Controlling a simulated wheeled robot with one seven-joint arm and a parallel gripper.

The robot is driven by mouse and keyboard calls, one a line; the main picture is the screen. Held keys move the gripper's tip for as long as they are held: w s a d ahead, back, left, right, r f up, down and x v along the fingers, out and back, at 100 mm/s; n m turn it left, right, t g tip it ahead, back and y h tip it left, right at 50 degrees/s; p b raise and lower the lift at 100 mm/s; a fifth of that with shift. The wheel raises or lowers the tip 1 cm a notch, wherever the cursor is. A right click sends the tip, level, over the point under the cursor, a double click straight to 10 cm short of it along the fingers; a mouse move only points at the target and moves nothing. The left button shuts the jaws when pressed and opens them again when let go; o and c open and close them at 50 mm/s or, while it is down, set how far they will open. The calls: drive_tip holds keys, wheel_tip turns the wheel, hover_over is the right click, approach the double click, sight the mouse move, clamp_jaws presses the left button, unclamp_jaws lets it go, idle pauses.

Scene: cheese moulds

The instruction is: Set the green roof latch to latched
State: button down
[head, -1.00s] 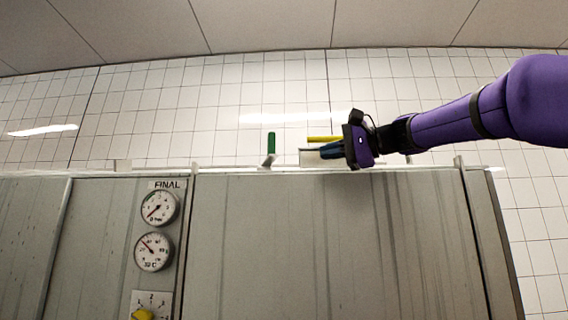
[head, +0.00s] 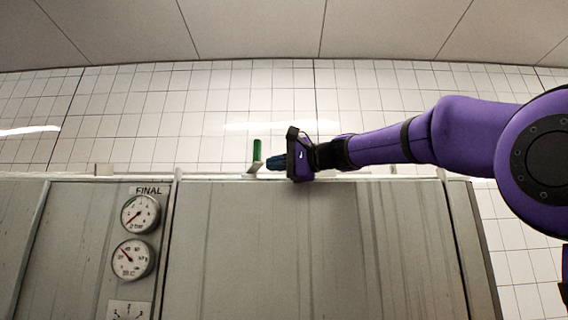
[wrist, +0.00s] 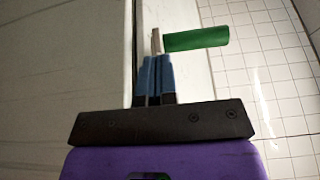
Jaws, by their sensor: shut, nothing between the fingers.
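The green roof latch (head: 256,150) has a green handle standing upright on a pale bracket at the top edge of the grey cabinet. In the wrist view the green handle (wrist: 196,39) points to the right, from a thin metal piece just ahead of my fingers. My gripper (head: 270,163) is shut and empty, with blue fingers pointing left, just right of the latch's base. In the wrist view its closed fingertips (wrist: 155,60) are at or very near the metal piece; I cannot tell whether they touch.
The grey cabinet front (head: 310,250) fills the lower view. Two round gauges (head: 140,214) sit under a FINAL label (head: 148,190) at left. A white tiled wall (head: 420,120) stands behind. My purple arm reaches in from the right above the cabinet edge.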

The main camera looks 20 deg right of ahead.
sight(259, 160)
drive_tip(key=shift+a, duration=0.1)
idle(0.3)
drive_tip(key=shift+s+a+m+t+h, duration=0.2)
drive_tip(key=shift+a+m+t+h, duration=0.5)
drive_tip(key=shift+a, duration=0.35)
drive_tip(key=shift+s+a+m+t+h, duration=0.2)
drive_tip(key=shift+a+m+t+h, duration=0.25)
drive_tip(key=shift+a+h, duration=0.45)
drive_tip(key=shift+a, duration=0.1)
